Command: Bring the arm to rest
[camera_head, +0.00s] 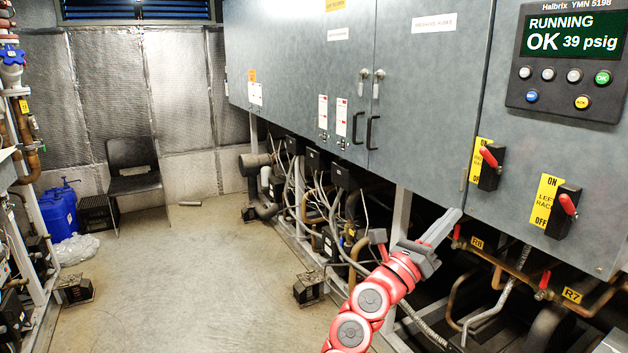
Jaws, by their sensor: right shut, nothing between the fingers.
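My right arm is red with grey joint caps and reaches up from the bottom middle. Its grey gripper (440,228) is shut and empty. The fingers point up and to the right, in front of the lower edge of the grey cabinet (420,110). From this view I cannot tell whether they touch it. The gripper is left of and below the switch with a red handle (488,157). My left gripper is not in view.
A display panel (570,55) reads "RUNNING OK 39 psig". A second red-handled switch (567,204) is at the right. Pipes and cables (310,190) crowd below the cabinet. A chair (134,168) and blue containers (60,212) stand at the back left. The middle floor is clear.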

